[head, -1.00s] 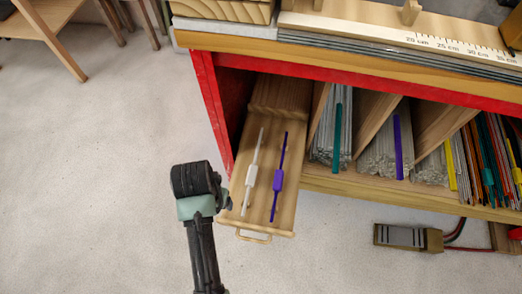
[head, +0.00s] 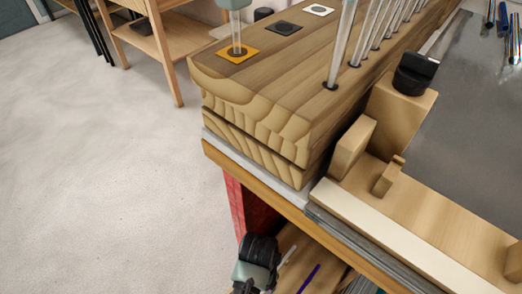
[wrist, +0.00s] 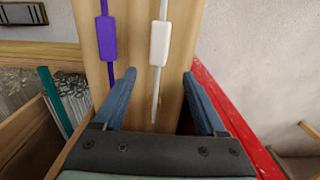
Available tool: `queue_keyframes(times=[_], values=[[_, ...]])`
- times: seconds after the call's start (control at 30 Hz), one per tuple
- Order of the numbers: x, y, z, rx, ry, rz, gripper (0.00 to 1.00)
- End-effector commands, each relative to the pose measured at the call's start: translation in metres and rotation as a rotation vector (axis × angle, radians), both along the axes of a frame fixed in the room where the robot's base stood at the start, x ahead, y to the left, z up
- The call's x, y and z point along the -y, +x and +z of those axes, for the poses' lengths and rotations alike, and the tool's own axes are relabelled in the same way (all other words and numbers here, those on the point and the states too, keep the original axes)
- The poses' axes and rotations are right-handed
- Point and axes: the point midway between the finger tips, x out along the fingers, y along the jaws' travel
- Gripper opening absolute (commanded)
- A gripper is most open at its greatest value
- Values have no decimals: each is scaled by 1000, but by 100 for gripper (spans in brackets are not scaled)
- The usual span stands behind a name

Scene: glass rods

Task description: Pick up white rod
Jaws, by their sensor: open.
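The white rod (wrist: 160,42) lies in the open wooden drawer (wrist: 134,25), its thick middle grip facing up in the wrist view. My gripper (wrist: 158,73) is open, its blue fingers on either side of the rod's line. The rod's thin end reaches between the fingers, and neither finger visibly touches it. The purple rod (wrist: 108,38) lies alongside, to the left and outside the left finger. In the head view, the white rod (head: 288,255) and purple rod (head: 308,279) show only in part at the bottom edge; the fingers are not clearly visible there.
A red cabinet side (wrist: 222,110) runs close to the right finger in the wrist view. A bin with a teal rod (wrist: 55,100) is at left. In the head view, a wooden block with upright glass rods (head: 345,45) stands on the bench above the drawer.

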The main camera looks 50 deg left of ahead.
Motion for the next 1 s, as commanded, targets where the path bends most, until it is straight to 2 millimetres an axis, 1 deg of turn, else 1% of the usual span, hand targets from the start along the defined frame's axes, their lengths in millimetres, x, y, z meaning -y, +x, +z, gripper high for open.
queue_keyframes(times=[0.03, 0.1, 0.27, 0.37, 0.5, 0.6, 0.7, 0.9, 0.93, 1.0], values=[[0, 0, -11, -1, 0, 0, 73], [0, 0, -19, 0, 0, 0, 73], [0, 0, -28, 1, 1, 0, 73], [1, -2, -40, 0, 0, 0, 73], [3, -5, -63, -1, 0, 0, 73], [2, -4, -73, 0, 0, 0, 73], [2, -4, -77, 2, 1, 0, 73], [2, -4, -76, 2, 1, -1, 73], [2, -4, -76, 2, 1, -1, 70], [2, -4, -76, 2, 1, -1, 57]])
